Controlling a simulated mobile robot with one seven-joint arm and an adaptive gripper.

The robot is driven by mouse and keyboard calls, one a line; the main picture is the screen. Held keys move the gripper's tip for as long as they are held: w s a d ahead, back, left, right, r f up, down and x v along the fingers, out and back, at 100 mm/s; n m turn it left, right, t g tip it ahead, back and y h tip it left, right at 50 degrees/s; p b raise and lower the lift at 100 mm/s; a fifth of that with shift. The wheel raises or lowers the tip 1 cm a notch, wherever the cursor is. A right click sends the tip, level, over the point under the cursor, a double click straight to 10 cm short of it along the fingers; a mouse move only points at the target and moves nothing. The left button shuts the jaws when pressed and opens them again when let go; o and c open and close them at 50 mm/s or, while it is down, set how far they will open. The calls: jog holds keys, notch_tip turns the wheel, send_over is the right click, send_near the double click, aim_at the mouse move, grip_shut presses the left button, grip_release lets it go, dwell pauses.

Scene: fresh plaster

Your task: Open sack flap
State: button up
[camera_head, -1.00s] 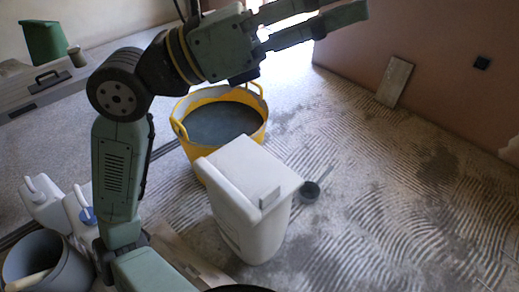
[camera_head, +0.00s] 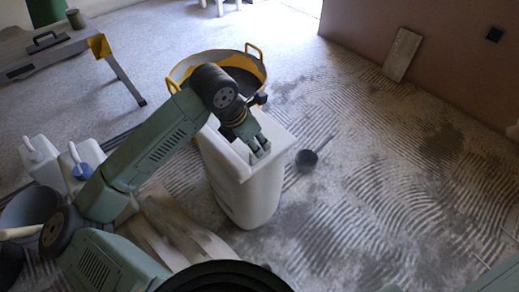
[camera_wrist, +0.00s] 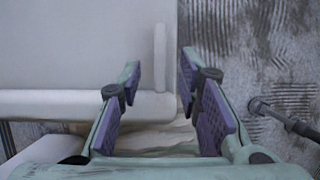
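The white sack (camera_head: 245,200) stands upright on the floor in the middle of the head view, shaped like a tall bin. Its flap (camera_head: 277,131) lies flat across the top, shut. In the wrist view the pale flap (camera_wrist: 80,45) fills the upper left, with a thin raised tab (camera_wrist: 160,58) at its right edge. My gripper (camera_head: 260,151) points down at the near right part of the sack's top and hides the tab in the head view. In the wrist view my gripper (camera_wrist: 160,75) is open, a fingertip on each side of the tab, with gaps visible.
A yellow tub (camera_head: 180,72) of grey mix stands behind the sack. A dark long-handled scoop (camera_head: 307,160) lies to its right. White jugs (camera_head: 41,160) and a grey bucket (camera_head: 30,208) stand at left, below a workbench (camera_head: 75,52). Ridged floor at right is mostly clear.

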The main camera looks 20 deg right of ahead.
jog(key=x, duration=0.5)
jog(key=shift+d, duration=0.1)
jog(key=shift+c, duration=0.6)
grip_shut()
